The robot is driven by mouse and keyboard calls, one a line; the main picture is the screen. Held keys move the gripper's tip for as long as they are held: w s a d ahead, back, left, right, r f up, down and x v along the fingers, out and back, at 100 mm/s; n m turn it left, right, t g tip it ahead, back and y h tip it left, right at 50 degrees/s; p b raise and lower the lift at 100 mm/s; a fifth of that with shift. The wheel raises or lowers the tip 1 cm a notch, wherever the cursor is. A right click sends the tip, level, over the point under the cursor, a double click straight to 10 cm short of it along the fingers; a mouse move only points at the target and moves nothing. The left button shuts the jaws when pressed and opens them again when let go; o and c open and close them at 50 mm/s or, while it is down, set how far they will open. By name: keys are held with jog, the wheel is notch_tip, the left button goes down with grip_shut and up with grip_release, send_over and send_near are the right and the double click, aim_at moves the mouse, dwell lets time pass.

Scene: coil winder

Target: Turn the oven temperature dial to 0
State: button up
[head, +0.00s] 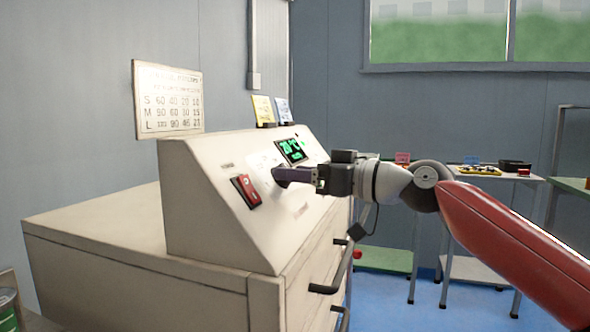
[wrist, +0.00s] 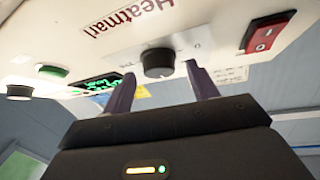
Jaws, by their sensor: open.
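The oven's sloped control panel (head: 225,215) is cream coloured. A dark round dial (wrist: 158,65) on it shows in the wrist view, with small marks around it too small to read surely. Its pointer setting cannot be told. My gripper (head: 284,177) is at the panel in the head view and hides the dial there. In the wrist view my gripper (wrist: 160,72) is open, with one purple-grey finger on each side of the dial. I cannot tell whether the fingers touch it. A green-lit display (head: 292,151) is beside the gripper; its digits look like 20 °C.
A red rocker switch (head: 246,190) is left of my gripper on the panel. A green button (wrist: 52,72) and another dark knob (wrist: 19,92) show in the wrist view. Drawer handles (head: 335,270) stick out below. Shelves (head: 480,270) stand at the back right.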

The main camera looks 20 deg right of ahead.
jog(key=shift+w+a, duration=0.35)
jog(key=shift+c, duration=0.3)
jog(key=c, duration=0.9)
jog(key=shift+c, duration=0.2)
